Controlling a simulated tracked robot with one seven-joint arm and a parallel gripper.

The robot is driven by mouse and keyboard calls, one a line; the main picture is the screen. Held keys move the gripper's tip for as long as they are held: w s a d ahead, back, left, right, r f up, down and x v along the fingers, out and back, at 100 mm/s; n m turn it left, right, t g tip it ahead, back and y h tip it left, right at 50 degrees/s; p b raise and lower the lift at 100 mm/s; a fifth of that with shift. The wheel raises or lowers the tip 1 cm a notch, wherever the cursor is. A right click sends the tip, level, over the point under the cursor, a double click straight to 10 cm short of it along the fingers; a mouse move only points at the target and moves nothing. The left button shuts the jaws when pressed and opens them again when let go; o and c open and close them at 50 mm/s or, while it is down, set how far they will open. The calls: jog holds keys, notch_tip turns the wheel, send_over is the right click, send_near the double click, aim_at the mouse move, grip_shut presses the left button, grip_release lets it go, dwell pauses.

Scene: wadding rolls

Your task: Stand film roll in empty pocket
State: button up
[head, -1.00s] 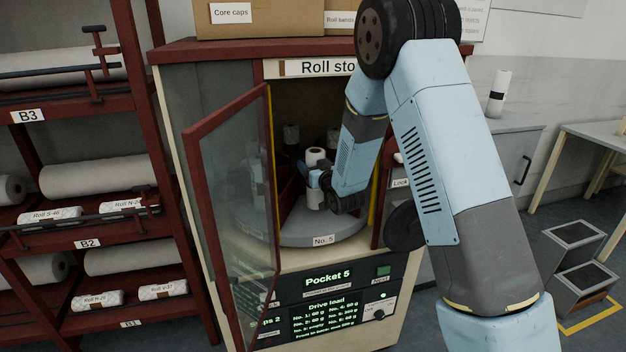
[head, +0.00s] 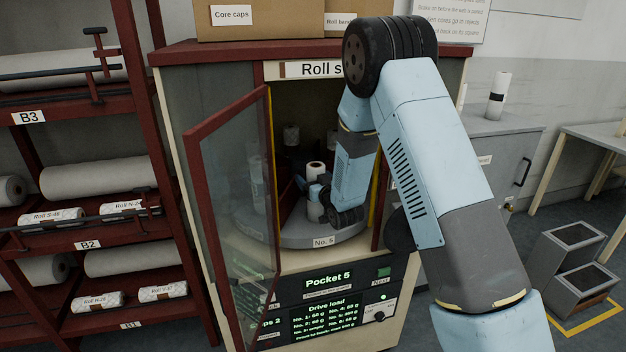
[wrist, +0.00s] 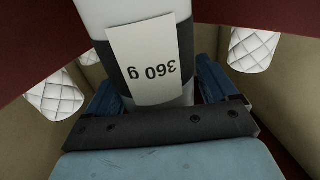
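The film roll (head: 315,170) is upright inside the open cabinet, over the front pocket of the grey turntable (head: 297,238), whose edge label reads "No. 5". My gripper (head: 318,194) reaches in from the right and is shut around the roll. In the wrist view the white roll (wrist: 185,22) has a dark band and a tag (wrist: 145,60) reading "360 g", upside down. A blue finger of my gripper (wrist: 150,100) lies on each side of it. I cannot tell whether the roll's base touches the turntable.
The glass door (head: 235,200) stands open at the left. Dark red dividers and quilted white rolls (wrist: 252,48) flank the pocket. The panel display (head: 328,280) reads "Pocket 5". A rack of rolls (head: 90,180) stands at the left, and my arm fills the right of the opening.

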jog(key=shift+o, duration=0.3)
jog(key=shift+r, duration=0.1)
jog(key=v, duration=1.2)
